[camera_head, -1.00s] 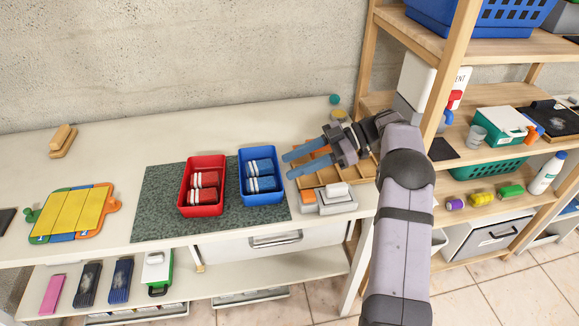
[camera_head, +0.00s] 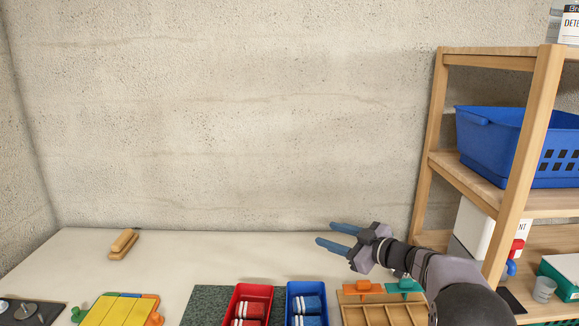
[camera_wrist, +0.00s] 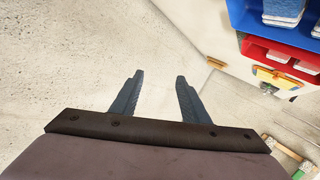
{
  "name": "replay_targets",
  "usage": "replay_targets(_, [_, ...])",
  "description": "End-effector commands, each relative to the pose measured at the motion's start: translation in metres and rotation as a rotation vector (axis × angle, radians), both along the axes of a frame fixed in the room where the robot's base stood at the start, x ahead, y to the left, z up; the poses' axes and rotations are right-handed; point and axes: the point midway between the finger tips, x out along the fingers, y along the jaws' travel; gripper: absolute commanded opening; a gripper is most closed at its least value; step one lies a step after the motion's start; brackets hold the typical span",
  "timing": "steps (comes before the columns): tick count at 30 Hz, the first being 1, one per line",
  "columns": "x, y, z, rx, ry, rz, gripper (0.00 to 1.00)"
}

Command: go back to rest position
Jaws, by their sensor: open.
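My gripper (camera_head: 332,236) is open and empty, with two blue fingers pointing left above the back of the white bench in the head view. In the wrist view its fingers (camera_wrist: 158,80) stand apart with nothing between them. The red bin (camera_head: 238,296) and the blue bin (camera_head: 291,293), each with red or blue white-banded blocks, stand in front of it, cut off by the lower edge. The wrist view also shows the blue bin (camera_wrist: 239,14) and the red bin (camera_wrist: 262,53) at upper right.
A wooden divided tray (camera_head: 378,297) with an orange and a green-handled item stands below my arm. A wooden shelf (camera_head: 440,130) with a blue basket (camera_head: 490,140) is close on the right. A tan wooden block (camera_head: 123,243) and a yellow board (camera_head: 115,311) lie left. Bench space between is clear.

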Motion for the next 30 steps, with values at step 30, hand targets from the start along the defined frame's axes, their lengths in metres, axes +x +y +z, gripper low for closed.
replay_targets(30, [-0.395,-0.040,-0.131,-0.272,1.308,-0.910,0.41])
